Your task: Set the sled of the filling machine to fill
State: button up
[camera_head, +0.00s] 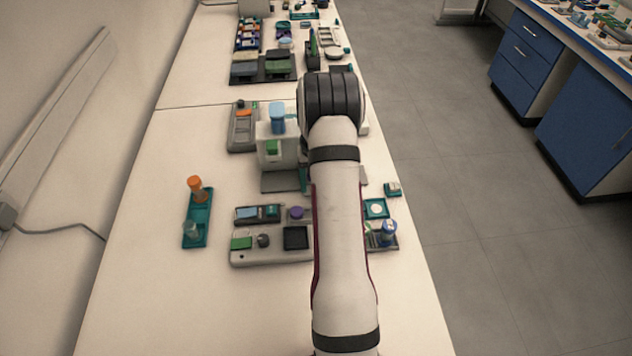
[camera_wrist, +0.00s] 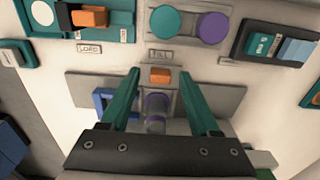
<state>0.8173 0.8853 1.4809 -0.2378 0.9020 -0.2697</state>
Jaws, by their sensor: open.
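The filling machine (camera_head: 272,150) is a white block with a blue top and a green front piece, left of my arm in the head view. In the wrist view, its grey base plate (camera_wrist: 88,86) lies under the LOAD label (camera_wrist: 89,48) and the FILL label (camera_wrist: 160,55). What looks like the sled, a light grey piece with an orange block (camera_wrist: 160,76), lies just below the FILL label. A clear and purple container (camera_wrist: 156,105) is behind the orange block. My gripper (camera_wrist: 160,74) is open, its green fingers on either side of these, with no clear contact.
A teal disc (camera_wrist: 166,22) and a purple disc (camera_wrist: 213,27) lie beyond the FILL label.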

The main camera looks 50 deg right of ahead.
jog(key=shift+r, duration=0.1)
notch_tip(320, 180, up, 16)
jog(key=shift+f, duration=0.2)
jog(key=s+a+r+n+y, duration=0.15)
jog(key=a+r, duration=0.25)
jog(key=a, duration=0.9)
jog(key=s+a+r+n+h, duration=0.1)
jog(key=s+a+r, duration=0.2)
jog(key=a, duration=0.9)
jog(key=s+a+f+y, duration=0.1)
jog(key=s+a+f, duration=0.2)
jog(key=s+a, duration=0.9)
jog(key=s+n, duration=0.1)
jog(key=s, duration=0.1)
jog(key=shift+s+a+f, duration=0.15)
jog(key=shift+s+a, duration=0.2)
jog(key=shift+s, duration=0.05)
